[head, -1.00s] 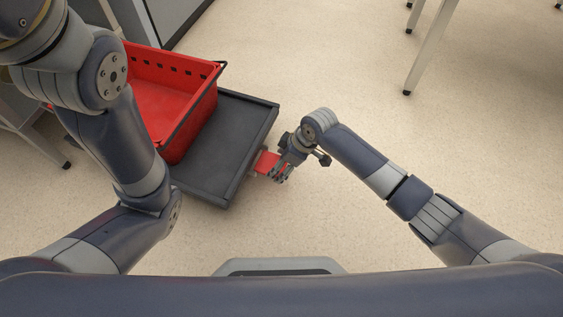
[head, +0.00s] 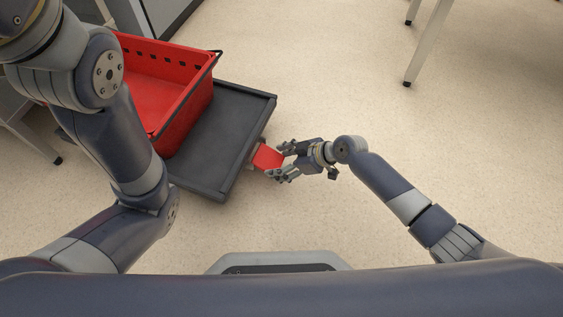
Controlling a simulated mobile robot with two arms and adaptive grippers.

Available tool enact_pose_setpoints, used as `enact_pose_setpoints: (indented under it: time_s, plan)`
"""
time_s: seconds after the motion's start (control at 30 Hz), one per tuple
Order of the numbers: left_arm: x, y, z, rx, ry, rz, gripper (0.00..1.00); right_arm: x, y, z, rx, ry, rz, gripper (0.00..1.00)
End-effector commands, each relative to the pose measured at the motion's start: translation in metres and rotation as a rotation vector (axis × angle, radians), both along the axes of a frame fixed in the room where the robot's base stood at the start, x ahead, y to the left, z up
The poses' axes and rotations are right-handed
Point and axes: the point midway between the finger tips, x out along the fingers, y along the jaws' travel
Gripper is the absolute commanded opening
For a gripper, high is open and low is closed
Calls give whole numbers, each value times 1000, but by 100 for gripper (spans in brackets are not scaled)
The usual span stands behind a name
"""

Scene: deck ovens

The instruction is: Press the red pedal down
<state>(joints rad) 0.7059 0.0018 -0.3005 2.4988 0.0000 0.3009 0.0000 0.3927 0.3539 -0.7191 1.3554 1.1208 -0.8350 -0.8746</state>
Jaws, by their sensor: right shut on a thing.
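The red pedal (head: 266,158) sticks out from the right edge of a dark cart platform (head: 218,150), low over the floor. My right gripper (head: 283,161) comes at it from the right. Its fingers lie on either side of the pedal's outer end and are shut on it. I cannot tell how far the pedal is pressed down. My left arm rises along the left side of the view, and its gripper is out of the picture.
A red crate (head: 183,108) stands on the left part of the platform. Table legs (head: 427,45) stand at the upper right, and a grey cabinet is at the top left. The floor (head: 345,80) right of the platform is clear.

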Motion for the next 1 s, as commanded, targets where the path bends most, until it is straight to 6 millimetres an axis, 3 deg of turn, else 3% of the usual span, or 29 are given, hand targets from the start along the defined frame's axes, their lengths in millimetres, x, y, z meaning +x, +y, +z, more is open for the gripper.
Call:
enact_pose_setpoints:
  time_s: [0.17,0.2,0.27,0.73,1.0]
  plan:
    - [-1,0,0,0,-1,0,0,1,1,0,0,-4,-2,23]
    - [-1,0,0,0,-1,0,0,1,1,0,0,-4,-2,75]
    - [-1,0,0,0,-2,0,0,1,1,0,0,-4,-2,87]
    - [3,1,0,-5,11,-2,0,0,-3,4,-1,-3,-1,87]
    - [2,1,0,-3,7,-1,0,-13,-35,33,-5,-3,-1,87]
